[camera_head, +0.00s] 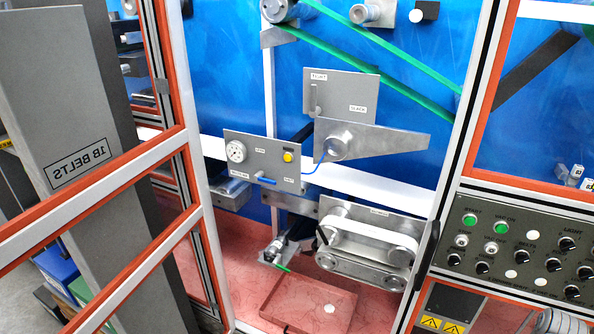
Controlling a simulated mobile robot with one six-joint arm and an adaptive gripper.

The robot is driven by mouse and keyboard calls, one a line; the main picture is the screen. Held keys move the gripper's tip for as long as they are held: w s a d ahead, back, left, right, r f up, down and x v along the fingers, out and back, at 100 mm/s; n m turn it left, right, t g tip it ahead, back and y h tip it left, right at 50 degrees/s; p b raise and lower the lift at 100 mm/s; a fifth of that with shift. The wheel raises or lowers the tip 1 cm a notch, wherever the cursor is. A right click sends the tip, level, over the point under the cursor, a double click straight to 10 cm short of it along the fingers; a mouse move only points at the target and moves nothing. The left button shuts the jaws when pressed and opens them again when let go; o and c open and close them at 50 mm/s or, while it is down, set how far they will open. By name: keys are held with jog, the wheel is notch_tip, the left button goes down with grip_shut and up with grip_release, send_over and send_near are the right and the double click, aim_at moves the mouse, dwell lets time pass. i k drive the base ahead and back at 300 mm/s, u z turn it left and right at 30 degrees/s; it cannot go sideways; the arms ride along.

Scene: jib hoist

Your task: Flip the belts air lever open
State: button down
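A small grey panel (262,152) sits inside the machine, left of centre. It carries a round white gauge (236,151) and a yellow button (288,157). A blue lever (267,181) is at the panel's lower edge, lying almost level with its handle pointing right. Small labels flank the lever, too small to read surely. A thin blue hose (316,169) runs from the panel's right side to a metal arm plate (375,139). My gripper is not in view.
An orange and white door frame (98,225) stands at left before a grey column marked 1B BELTS (80,165). A post (465,130) and button console (510,245) bound the opening at right. Inside are a belt unit (370,243) and red tray (280,307).

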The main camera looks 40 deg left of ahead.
aim_at(258, 176)
jog(key=u, duration=1.9)
jog(key=k, duration=0.65)
jog(key=u, duration=0.15)
jog(key=i, duration=0.75)
jog(key=u, duration=0.3)
